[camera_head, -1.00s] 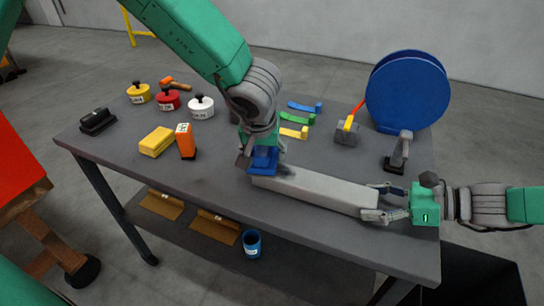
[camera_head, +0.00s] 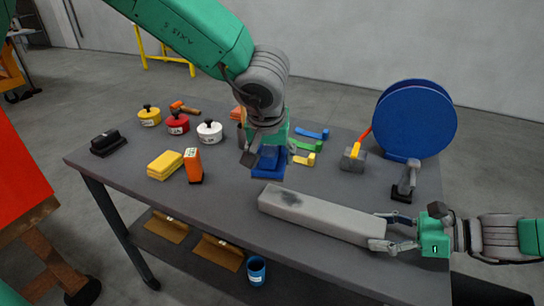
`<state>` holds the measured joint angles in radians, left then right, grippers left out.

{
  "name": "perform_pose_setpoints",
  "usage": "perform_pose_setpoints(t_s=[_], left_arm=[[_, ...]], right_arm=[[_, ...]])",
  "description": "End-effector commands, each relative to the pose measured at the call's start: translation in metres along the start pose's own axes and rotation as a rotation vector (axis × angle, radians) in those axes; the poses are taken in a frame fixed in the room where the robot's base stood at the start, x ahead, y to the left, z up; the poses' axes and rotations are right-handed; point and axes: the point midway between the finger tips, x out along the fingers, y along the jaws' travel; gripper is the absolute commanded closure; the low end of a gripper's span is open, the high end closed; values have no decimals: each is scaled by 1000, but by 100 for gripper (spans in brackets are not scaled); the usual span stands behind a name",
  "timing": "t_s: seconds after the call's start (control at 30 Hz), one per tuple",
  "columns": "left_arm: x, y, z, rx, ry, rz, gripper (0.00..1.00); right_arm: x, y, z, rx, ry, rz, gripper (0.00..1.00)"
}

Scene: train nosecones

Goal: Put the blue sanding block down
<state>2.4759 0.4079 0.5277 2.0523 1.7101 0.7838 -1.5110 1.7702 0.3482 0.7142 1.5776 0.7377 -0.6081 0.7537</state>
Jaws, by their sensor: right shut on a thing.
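The blue sanding block (camera_head: 268,168) is under my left gripper (camera_head: 266,152), just behind the left end of the long grey bar (camera_head: 320,217). The gripper points down over the block and partly hides it. I cannot tell whether the jaws grip the block, or whether it touches the table. The bar lies along the front of the grey table (camera_head: 225,215), with a dark smudge near its left end. My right gripper (camera_head: 392,232) is shut on the bar's right end.
Yellow (camera_head: 165,165) and orange (camera_head: 194,166) blocks, a black block (camera_head: 107,143) and several lidded pots (camera_head: 209,132) stand on the left. Coloured strips (camera_head: 308,146) lie behind. A blue disc (camera_head: 414,120) and tools (camera_head: 354,156) are at right. Table left of the bar is clear.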

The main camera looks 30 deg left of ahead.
Motion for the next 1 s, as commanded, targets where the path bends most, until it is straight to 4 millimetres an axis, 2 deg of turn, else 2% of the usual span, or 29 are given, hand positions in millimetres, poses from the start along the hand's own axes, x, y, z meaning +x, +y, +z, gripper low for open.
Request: perform_pose_setpoints(t_s=[0.5,0.67,0.77,0.87,1.0], left_arm=[[0,0,0,-1,1,-1,68],[2,-14,-16,-53,2,-20,68],[6,-38,-41,-142,1,-53,68],[11,-78,-72,-266,1,-103,68],[20,-146,-108,-456,1,-181,68]], right_arm=[[0,1,-1,1,1,1,89],[0,1,-1,1,1,1,89],[0,0,-1,1,1,1,89],[0,0,-1,1,1,1,89],[0,0,-1,1,1,0,89]])
